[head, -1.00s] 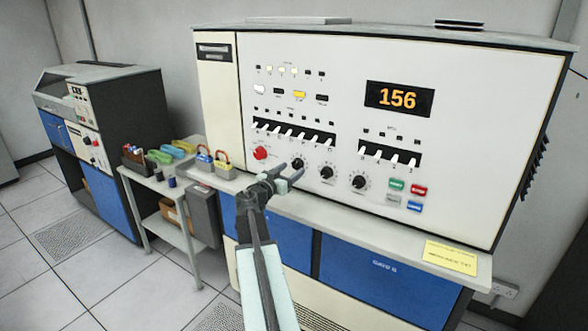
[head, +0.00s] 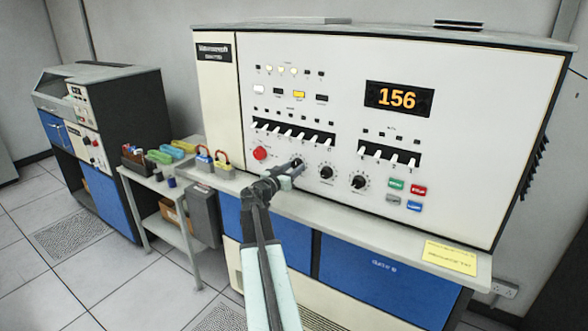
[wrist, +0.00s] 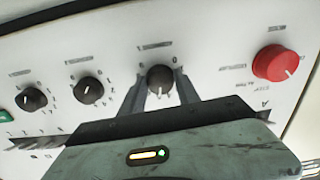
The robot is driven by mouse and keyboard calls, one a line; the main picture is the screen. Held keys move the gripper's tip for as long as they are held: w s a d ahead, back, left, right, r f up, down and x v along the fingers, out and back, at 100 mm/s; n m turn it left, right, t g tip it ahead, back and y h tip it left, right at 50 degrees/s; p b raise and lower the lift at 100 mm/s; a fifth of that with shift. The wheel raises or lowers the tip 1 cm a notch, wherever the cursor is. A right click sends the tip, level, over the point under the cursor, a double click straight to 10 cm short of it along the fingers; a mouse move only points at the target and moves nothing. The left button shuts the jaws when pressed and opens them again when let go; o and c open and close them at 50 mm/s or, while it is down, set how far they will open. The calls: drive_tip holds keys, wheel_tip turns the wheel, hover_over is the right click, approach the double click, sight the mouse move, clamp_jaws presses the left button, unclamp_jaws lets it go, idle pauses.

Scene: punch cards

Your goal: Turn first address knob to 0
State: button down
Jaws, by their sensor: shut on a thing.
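The first address knob (wrist: 160,79) is a black round dial with a white pointer mark on the white panel. In the wrist view it sits between my two fingers, and its mark points towards the bottom of the picture. A printed 0 shows just above it there. My gripper (head: 296,167) is shut on this knob, which shows only partly behind the fingers (wrist: 160,95) in the head view. The second knob (head: 326,172) and third knob (head: 358,181) stand to its right in the head view, untouched.
A red knob (head: 260,153) lies close left of my gripper. A row of white switches (head: 295,134) is above. The display (head: 398,98) reads 156. A grey ledge (head: 340,217) with a yellow note (head: 450,257) runs below the panel.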

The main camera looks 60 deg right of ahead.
drive_tip(key=n, duration=0.8)
drive_tip(key=shift+s+n, duration=0.1)
drive_tip(key=shift+n, duration=0.2)
drive_tip(key=n, duration=0.4)
drive_tip(key=shift+n, duration=0.3)
drive_tip(key=n, duration=0.3)
drive_tip(key=shift+n, duration=0.3)
drive_tip(key=n, duration=0.6)
drive_tip(key=shift+r, duration=0.1)
drive_tip(key=n, duration=0.6)
drive_tip(key=shift+n, duration=0.3)
drive_tip(key=c, duration=0.9)
unclamp_jaws()
